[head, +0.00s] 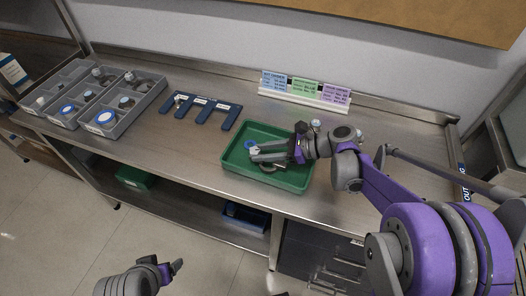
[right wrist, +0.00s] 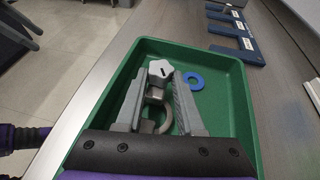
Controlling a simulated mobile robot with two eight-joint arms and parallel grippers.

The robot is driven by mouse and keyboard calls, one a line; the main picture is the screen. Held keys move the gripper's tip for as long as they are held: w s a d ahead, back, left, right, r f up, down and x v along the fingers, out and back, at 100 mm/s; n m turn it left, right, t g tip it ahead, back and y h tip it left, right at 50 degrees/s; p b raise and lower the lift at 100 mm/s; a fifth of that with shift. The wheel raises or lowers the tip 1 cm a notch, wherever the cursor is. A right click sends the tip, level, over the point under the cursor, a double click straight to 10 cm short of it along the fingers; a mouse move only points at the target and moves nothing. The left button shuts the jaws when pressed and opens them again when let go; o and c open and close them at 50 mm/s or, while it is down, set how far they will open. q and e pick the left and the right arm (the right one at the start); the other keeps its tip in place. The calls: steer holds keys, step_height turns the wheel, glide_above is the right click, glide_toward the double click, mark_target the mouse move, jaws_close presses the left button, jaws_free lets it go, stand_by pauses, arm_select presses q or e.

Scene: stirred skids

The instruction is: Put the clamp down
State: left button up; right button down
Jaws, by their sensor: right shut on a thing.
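The clamp is metal grey with a white star-shaped knob; in the right wrist view the clamp (right wrist: 155,93) sits between the fingers of my right gripper (right wrist: 162,88), which is shut on it. Its curved frame hangs below, partly hidden by the fingers. In the head view my right gripper (head: 255,153) reaches over the green tray (head: 234,169), with the clamp mostly hidden there. Whether the clamp touches the tray floor I cannot tell. My left gripper (head: 174,270) is low at the bottom of the head view, away from the bench, its opening unclear.
A blue ring (right wrist: 194,80) lies in the tray beside the clamp. A blue slotted rack (head: 203,104) and grey compartment bins (head: 127,116) with parts stand to the left. Coloured cards (head: 304,90) stand at the back. Bare steel bench surrounds the tray.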

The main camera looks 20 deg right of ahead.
steer(key=shift+f, duration=0.1)
steer(key=c, duration=0.5)
jaws_free()
steer(key=shift+d+r, duration=0.2)
steer(key=shift+r, duration=0.05)
steer(key=v, duration=1.1)
steer(key=shift+s+d, duration=0.2)
steer(key=shift+s, duration=0.05)
